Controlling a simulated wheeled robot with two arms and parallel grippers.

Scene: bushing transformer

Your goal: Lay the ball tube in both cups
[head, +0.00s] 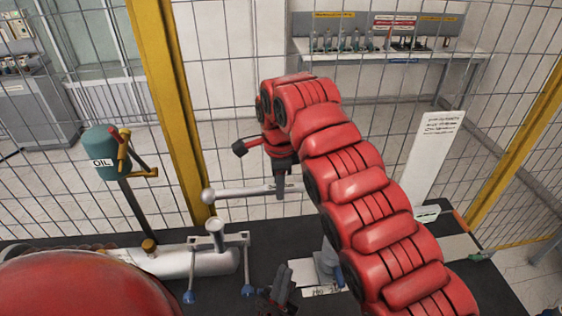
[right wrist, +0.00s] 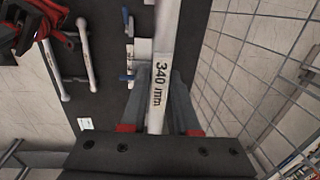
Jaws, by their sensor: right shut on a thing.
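The ball tube (head: 243,191) is a silver rod with a ball at its left end in the head view. My right gripper (head: 283,185) is shut on it and holds it above the dark table. The tube's right part is hidden behind my right arm. In the right wrist view the tube (right wrist: 162,60), labelled "340 mm", runs between the fingers. A metal holder with a cup-like top (head: 216,232) stands below the ball end, apart from it. A grey metal piece (head: 326,264) is partly hidden by my right arm; I cannot tell whether it is a cup. My left gripper (head: 278,291) is low at centre, its jaws unclear.
Blue-tipped supports (head: 190,296) stand by the holder. A red rounded body fills the lower left. An OIL can (head: 103,153) on a post stands at the left. A mesh fence with yellow posts (head: 176,110) closes the back. Other rods (right wrist: 87,55) lie on the table.

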